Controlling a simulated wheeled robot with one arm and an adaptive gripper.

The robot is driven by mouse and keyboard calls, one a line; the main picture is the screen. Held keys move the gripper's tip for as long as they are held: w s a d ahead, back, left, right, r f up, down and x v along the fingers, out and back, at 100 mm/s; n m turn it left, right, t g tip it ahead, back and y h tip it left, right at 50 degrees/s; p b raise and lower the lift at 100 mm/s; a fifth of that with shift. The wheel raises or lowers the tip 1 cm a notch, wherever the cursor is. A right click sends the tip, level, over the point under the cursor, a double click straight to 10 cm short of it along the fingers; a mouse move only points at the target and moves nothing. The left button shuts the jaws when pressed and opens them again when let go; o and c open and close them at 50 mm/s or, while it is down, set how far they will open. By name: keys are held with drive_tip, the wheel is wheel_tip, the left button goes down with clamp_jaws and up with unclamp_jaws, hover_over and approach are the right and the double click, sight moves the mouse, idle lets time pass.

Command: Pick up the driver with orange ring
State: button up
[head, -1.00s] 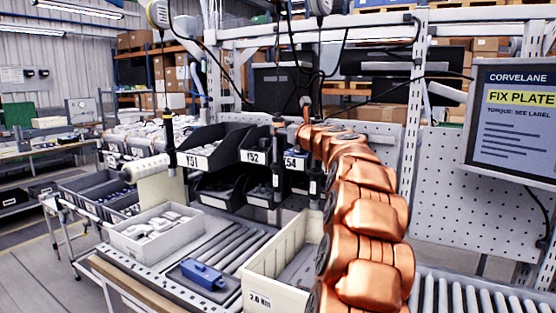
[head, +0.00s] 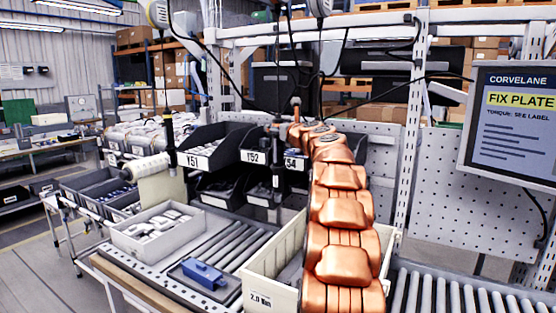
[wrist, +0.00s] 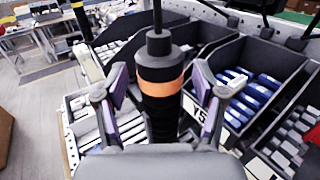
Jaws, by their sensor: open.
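The driver with the orange ring (wrist: 160,88) hangs upright from a cable in the wrist view. It has a black body and the orange band around its upper part. My gripper (wrist: 160,78) is open, with one finger on each side of the driver. A gap shows between each finger and the driver. The lower end of the driver is hidden behind my gripper's body. In the head view, my gripper is mostly hidden at the far end of my arm. Another dark driver (head: 170,140) hangs further left in the head view.
Black labelled bins (head: 205,147) stand behind the hanging drivers. A screen (head: 515,120) is at the right.

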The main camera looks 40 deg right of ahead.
clamp_jaws()
idle(0.6)
